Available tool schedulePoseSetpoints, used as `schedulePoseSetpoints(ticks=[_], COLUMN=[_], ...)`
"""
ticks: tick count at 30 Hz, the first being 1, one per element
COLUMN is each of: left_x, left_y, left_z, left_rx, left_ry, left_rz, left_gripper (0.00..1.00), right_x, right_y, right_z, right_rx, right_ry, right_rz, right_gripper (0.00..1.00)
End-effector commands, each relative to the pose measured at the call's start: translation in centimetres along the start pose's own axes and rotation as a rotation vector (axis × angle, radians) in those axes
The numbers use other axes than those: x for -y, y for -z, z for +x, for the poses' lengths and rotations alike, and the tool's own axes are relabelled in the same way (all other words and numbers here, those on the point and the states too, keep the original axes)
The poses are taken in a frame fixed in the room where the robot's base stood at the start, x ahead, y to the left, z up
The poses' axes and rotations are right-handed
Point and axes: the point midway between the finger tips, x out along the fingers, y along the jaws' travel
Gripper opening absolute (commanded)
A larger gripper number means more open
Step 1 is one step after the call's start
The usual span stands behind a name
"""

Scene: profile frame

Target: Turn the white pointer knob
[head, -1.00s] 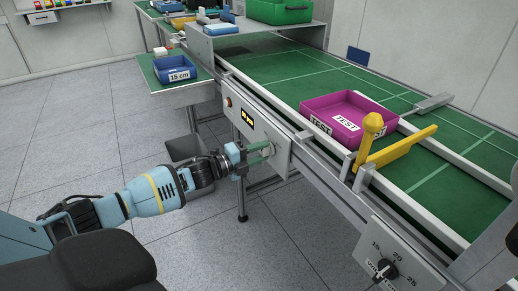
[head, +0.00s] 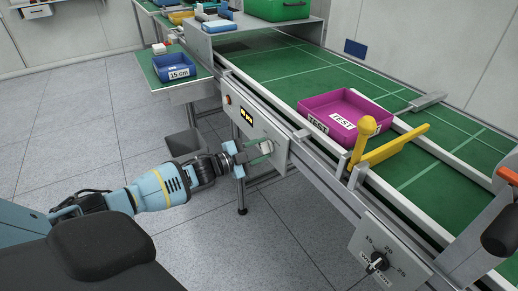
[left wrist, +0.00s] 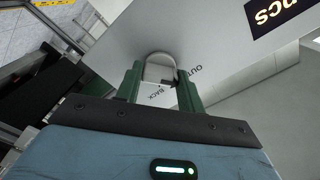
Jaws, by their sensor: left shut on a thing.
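The white pointer knob (left wrist: 160,68) sits on a pale panel between my left gripper's green fingers in the left wrist view. Letters reading "OUT" and "BACK" are printed on the panel close by. My left gripper (head: 258,156) is shut on the knob at the front panel (head: 279,148) of the conveyor in the head view. The fingers (left wrist: 160,85) cover the knob's sides, and I cannot read its pointing direction clearly. My right gripper is not in view.
A second knob, dark with a scale (head: 378,262), is on a lower panel at right. A magenta bin (head: 345,108) lies on the green belt (head: 290,70) beside a yellow arm (head: 395,147). A blue bin (head: 174,67) is at left. The floor (head: 90,125) at left is clear.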

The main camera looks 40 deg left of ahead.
Motion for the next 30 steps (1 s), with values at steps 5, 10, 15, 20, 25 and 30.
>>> schedulePoseSetpoints(ticks=[5, 10, 15, 20, 25, 30], left_x=[0.0, -0.03, -0.03, -0.03, -0.03, -0.02], left_y=[-0.02, -0.03, -0.04, -0.03, -0.02, -0.02], left_z=[0.0, -0.01, -0.01, -0.01, -0.01, -0.01], left_rx=[0.001, 0.001, 0.001, 0.001, 0.001, 0.0], left_ry=[0.0, 0.0, 0.0, 0.0, 0.0, 0.0], left_rz=[-0.031, -0.039, -0.04, -0.04, -0.038, -0.037], left_gripper=[0.15, 0.15, 0.15, 0.47, 0.6, 0.6], right_x=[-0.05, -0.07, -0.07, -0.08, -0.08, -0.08], right_y=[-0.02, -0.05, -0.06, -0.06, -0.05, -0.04], right_z=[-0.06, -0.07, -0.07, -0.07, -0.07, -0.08], right_rx=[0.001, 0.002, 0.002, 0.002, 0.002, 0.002], right_ry=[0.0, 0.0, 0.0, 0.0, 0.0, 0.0], right_rz=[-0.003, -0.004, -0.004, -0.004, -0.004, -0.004], right_gripper=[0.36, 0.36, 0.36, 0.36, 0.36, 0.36])
